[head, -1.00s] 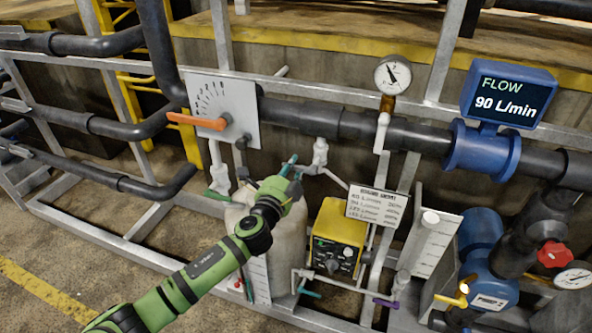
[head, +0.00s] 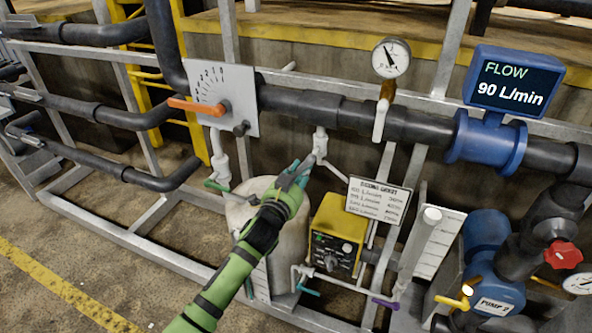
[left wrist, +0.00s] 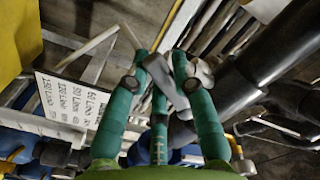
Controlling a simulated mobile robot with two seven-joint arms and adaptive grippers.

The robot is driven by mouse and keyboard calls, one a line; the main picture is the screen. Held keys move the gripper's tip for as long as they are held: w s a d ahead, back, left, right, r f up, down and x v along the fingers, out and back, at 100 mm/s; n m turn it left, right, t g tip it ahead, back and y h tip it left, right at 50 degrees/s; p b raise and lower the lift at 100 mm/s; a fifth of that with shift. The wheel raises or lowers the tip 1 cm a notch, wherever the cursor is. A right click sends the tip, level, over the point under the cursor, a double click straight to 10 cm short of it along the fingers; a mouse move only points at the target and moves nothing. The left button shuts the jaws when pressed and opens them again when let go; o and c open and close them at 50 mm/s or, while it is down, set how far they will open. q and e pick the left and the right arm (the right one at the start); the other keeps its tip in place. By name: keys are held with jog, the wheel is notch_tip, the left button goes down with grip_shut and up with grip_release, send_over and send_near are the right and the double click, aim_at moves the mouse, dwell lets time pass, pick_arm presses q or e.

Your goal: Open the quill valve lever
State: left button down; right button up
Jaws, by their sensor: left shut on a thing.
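The quill valve (head: 320,140) is a pale fitting hanging under the dark main pipe, right of the tank. My left gripper (head: 302,168) reaches up to it from the lower left, its green fingers beside the valve's lower end. In the left wrist view, my left gripper (left wrist: 160,62) is shut on the grey quill valve lever (left wrist: 170,86), which lies between the green fingers. The fingers hide most of the lever in the head view. My right gripper is not in view.
The main pipe (head: 290,103) runs above the gripper. An orange lever (head: 198,106) on a dial plate is to the left. A yellow pump (head: 335,237) and a printed sign (head: 378,200) stand close on the right. The flow display (head: 513,83) reads 90 L/min.

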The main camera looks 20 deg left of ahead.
pick_arm(q)
jog(key=shift+d+f+n+p, duration=0.15)
jog(key=shift+d+n, duration=0.35)
jog(key=shift+n, duration=0.65)
jog(key=shift+d+f+n+p, duration=0.1)
jog(key=shift+d+n+p, duration=0.3)
jog(key=shift+n, duration=0.8)
jog(key=shift+d+f+n+p, duration=0.1)
jog(key=shift+d+n, duration=0.5)
jog(key=shift+n, duration=0.55)
jog(key=shift+d+r, duration=0.1)
jog(key=c, duration=1)
grip_release()
jog(key=s, duration=1.2)
jog(key=shift+a, duration=0.2)
